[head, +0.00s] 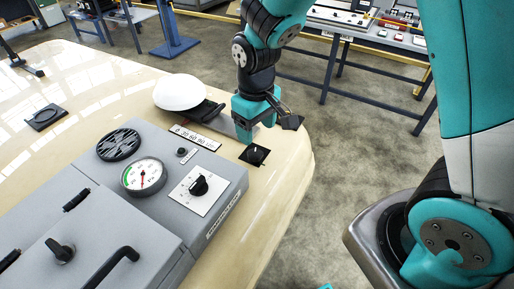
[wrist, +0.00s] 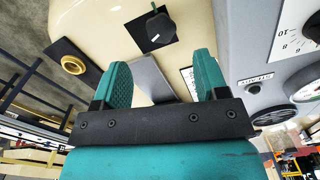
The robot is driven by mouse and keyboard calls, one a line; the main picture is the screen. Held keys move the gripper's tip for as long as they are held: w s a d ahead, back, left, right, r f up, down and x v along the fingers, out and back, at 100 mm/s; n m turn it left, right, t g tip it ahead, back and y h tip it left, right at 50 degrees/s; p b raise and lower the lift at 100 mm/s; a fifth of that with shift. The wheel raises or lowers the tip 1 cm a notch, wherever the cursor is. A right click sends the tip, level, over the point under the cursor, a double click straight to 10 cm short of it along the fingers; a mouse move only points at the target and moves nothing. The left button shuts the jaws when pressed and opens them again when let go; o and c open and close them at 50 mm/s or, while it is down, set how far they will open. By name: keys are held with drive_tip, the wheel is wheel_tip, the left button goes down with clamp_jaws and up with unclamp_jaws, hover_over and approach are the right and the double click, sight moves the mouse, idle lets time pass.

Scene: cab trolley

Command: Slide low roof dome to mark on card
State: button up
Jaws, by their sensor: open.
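The low roof dome (head: 179,92) is white and shallow, and sits on the cream top in the head view. A dark piece (head: 208,111) sticks out from its right side, above a grey metal strip (head: 222,126). A white card with printed numbers (head: 196,137) lies along the near side of the strip. My gripper (head: 257,130) is at the strip's right end, right of the dome and apart from it. In the wrist view the open, empty fingers (wrist: 162,78) straddle the view of the grey strip (wrist: 152,76). The dome does not show there. Which mark is meant cannot be told.
A black plate with a small knob (head: 255,155) lies just in front of my gripper. Another black plate (head: 292,122) with a brass socket (wrist: 73,63) is to its right. A grey console with a gauge (head: 143,176) and a rotary knob (head: 199,187) stands in front of the card.

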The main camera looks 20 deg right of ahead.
sight(257, 154)
wheel_tip(257, 154, down, 8)
drive_tip(key=shift+f+p, duration=0.1)
drive_tip(key=shift+p, duration=0.25)
drive_tip(key=shift+c, duration=0.5)
clamp_jaws()
